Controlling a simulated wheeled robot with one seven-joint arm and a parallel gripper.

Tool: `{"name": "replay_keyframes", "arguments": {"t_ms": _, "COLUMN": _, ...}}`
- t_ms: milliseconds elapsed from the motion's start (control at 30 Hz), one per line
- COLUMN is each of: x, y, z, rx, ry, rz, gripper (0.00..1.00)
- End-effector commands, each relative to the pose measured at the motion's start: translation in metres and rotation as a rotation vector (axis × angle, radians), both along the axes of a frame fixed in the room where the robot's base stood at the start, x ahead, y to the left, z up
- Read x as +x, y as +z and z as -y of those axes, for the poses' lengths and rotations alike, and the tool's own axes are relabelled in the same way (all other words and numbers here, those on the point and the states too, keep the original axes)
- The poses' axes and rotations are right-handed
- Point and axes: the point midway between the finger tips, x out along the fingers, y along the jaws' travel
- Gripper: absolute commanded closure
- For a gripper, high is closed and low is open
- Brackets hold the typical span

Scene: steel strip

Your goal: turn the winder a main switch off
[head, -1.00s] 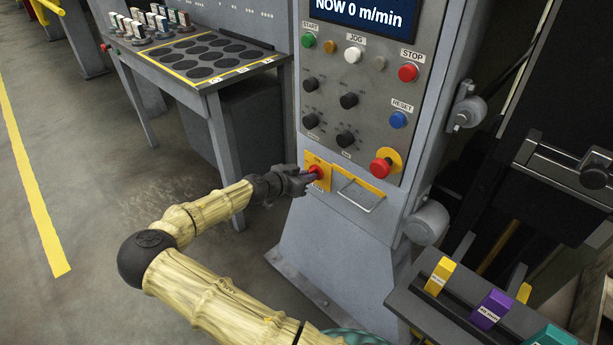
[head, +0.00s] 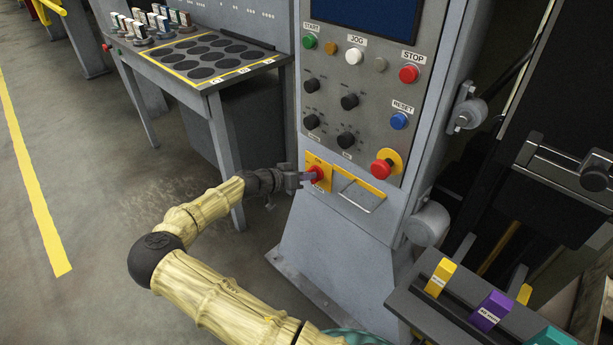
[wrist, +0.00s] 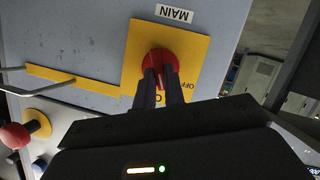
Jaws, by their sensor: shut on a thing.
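The main switch is a red rotary knob (head: 317,174) on a yellow plate (head: 319,163), low on the grey control cabinet. The display (head: 365,12) above is dark blue with no text.
A red emergency button (head: 381,168) on a yellow ring is right of the switch. A wire handle (head: 361,195) sticks out beside the plate. A table (head: 205,73) stands left, and a rack with coloured blocks (head: 490,310) stands front right. Floor at left is clear.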

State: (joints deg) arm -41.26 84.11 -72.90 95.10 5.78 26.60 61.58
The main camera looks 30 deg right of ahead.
Motion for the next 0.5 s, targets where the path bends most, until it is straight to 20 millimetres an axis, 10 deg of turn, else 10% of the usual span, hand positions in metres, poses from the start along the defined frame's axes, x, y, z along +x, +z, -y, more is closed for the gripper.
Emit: {"name": "replay_keyframes", "arguments": {"t_ms": 500, "x": 0.0071, "y": -0.0058, "z": -0.0042, "rx": -0.167, "ry": 0.007, "rz": -0.463, "gripper": 1.0}}
